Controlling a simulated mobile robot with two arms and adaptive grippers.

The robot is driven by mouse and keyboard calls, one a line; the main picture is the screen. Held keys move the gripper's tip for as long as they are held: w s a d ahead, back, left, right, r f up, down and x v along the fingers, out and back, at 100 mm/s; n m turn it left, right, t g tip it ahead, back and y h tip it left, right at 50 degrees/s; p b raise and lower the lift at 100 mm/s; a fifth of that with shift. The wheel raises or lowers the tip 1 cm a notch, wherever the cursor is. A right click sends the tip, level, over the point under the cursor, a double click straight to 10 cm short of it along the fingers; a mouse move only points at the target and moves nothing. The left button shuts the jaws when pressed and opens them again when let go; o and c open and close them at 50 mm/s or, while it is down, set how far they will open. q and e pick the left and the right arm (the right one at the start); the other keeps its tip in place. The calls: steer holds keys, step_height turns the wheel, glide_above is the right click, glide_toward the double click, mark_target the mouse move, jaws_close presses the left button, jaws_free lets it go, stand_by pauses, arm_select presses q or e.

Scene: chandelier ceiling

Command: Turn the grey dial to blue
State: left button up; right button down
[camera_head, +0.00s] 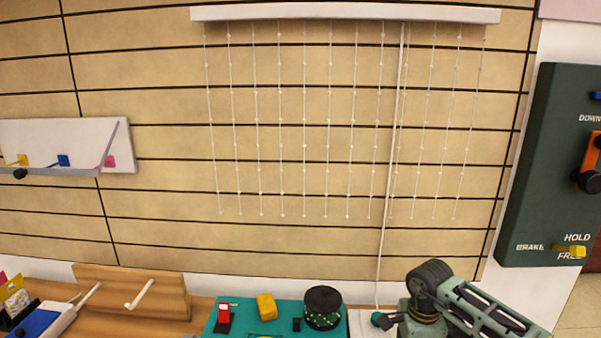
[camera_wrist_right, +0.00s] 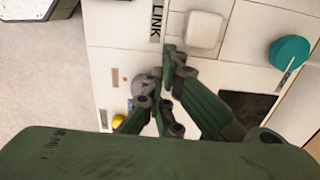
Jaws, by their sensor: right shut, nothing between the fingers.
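A rounded grey dial (camera_wrist_right: 147,84) shows in the right wrist view on a pale panel, partly covered by my right gripper. An orange mark (camera_wrist_right: 115,75) and a small blue mark (camera_wrist_right: 130,104) sit beside it. Its pointer direction is too small and covered to tell. My right gripper (camera_wrist_right: 170,62) is shut and empty, its fingers close beside the dial; I cannot tell whether they touch it. My left gripper is not in view.
In the wrist view, a yellow knob (camera_wrist_right: 118,120), white square block (camera_wrist_right: 195,32) and teal round piece (camera_wrist_right: 290,52) surround the gripper. In the head view, a teal board (camera_head: 283,317) with a black-green round piece (camera_head: 323,307) stands left; a dark lever panel (camera_head: 545,165) is right.

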steer(key=r+p, duration=0.1)
steer(key=r, duration=0.1)
steer(key=r+p, duration=0.2)
steer(key=r, duration=0.1)
steer(key=shift+a+r, duration=0.25)
steer(key=shift+r, duration=0.1)
